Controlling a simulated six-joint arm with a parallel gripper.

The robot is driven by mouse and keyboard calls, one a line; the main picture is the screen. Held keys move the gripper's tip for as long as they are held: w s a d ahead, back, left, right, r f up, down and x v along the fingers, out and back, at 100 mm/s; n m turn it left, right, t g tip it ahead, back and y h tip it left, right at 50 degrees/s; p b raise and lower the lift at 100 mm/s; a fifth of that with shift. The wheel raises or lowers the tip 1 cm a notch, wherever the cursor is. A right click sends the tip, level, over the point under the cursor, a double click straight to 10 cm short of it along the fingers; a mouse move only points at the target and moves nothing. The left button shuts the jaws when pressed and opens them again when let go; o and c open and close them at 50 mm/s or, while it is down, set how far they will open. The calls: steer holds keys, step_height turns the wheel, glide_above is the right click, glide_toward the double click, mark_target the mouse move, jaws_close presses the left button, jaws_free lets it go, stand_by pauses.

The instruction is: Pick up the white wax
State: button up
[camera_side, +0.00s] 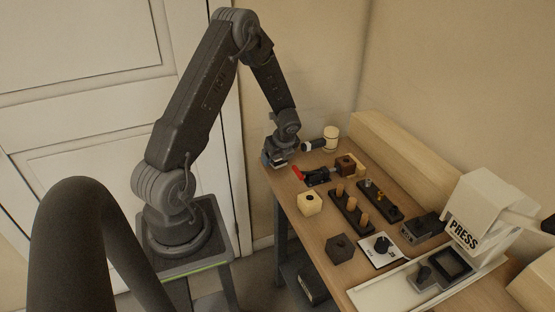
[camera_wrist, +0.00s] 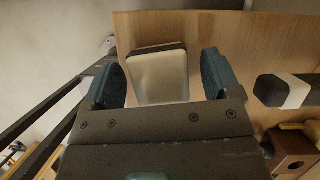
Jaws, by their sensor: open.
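A pale, off-white block (camera_wrist: 158,76) with a dark far edge lies on the wooden bench in the wrist view; it looks like the white wax. My gripper (camera_wrist: 160,80) is open, with one blue-grey finger on either side of the block and a visible gap at each side. In the side view my gripper (camera_side: 276,161) is low at the far left corner of the bench, and the block is mostly hidden there.
A black handle with a white end (camera_wrist: 292,91) lies to the right in the wrist view, near a brown holed cube (camera_wrist: 293,152). In the side view, a red-handled tool (camera_side: 314,177), a cream holed block (camera_side: 310,203), peg racks (camera_side: 350,211) and a press (camera_side: 478,220) crowd the bench.

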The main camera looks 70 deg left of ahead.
steer(key=c, duration=1)
steer(key=shift+r, duration=0.15)
steer(key=shift+c, duration=0.2)
steer(key=shift+r, duration=0.35)
steer(key=r, duration=0.3)
steer(key=shift+s+a+r, duration=0.15)
steer(key=shift+s+r, duration=0.2)
steer(key=s+a+r, duration=0.3)
steer(key=s+r, duration=0.3)
steer(key=s, duration=0.4)
steer(key=shift+s+a+r, duration=0.15)
steer(key=shift+a+r, duration=0.05)
steer(key=shift+a, duration=0.2)
